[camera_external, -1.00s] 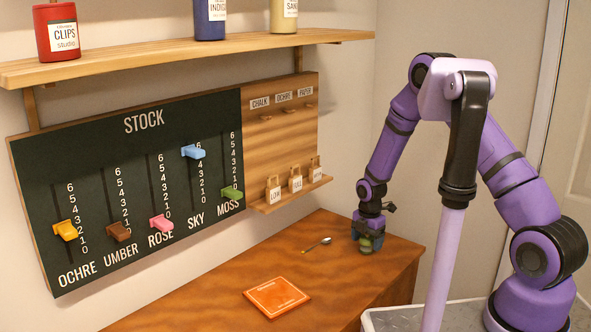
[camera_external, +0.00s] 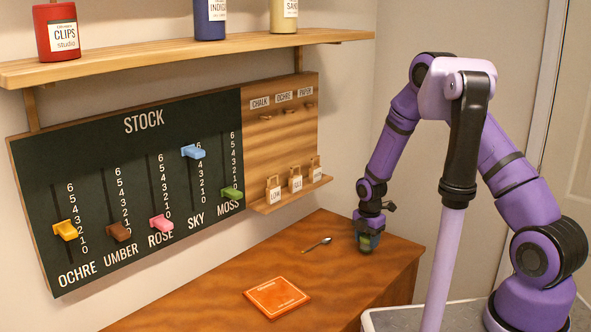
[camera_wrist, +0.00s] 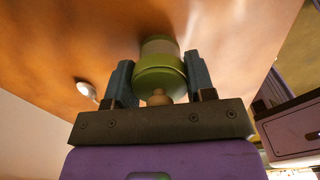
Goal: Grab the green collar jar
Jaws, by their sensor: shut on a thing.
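The green collar jar (camera_wrist: 160,75) shows in the wrist view between the two fingers of my gripper (camera_wrist: 160,88). It has a green band and a paler knob toward the palm. The fingers are shut on its sides. In the external view, my gripper (camera_external: 368,238) is low at the back right of the wooden table (camera_external: 215,300), with a bit of the jar (camera_external: 366,243) showing between the fingers. I cannot tell whether the jar's base touches the table.
A spoon (camera_external: 317,244) lies left of my gripper, and an orange-red card (camera_external: 276,297) lies nearer the front. The stock board (camera_external: 140,150) with coloured sliders hangs on the wall. A shelf (camera_external: 190,52) above holds a red clips jar (camera_external: 57,32) and others.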

